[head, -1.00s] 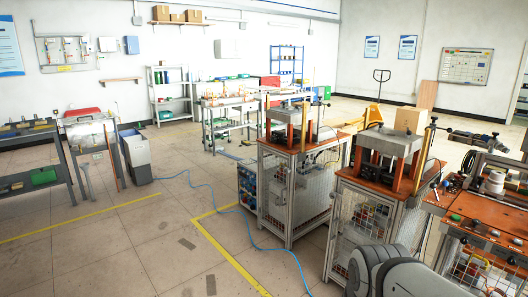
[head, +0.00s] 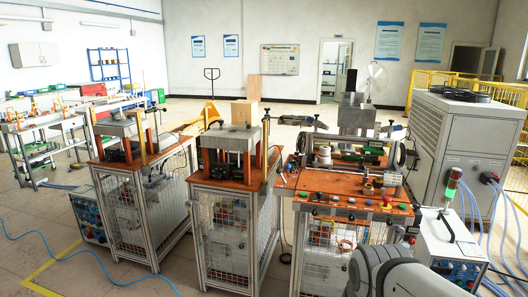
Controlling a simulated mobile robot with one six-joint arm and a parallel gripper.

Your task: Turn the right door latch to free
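I cannot make out the right door latch in the head view. Mesh-sided workstations stand in a row: one at left (head: 130,205), one in the middle (head: 228,225) and one at right with an orange top (head: 345,188). Mesh doors show on the front of the right workstation (head: 325,255), but any latch there is too small to tell. A grey link of my own arm shows at the bottom right and covers part of that workstation's lower front. My gripper is not in view.
A large white chiller unit (head: 455,150) stands at the right. A white box with a signal lamp (head: 450,240) and hoses are in front of it. A blue hose (head: 90,245) lies on the floor at left. Open floor shows at the lower left.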

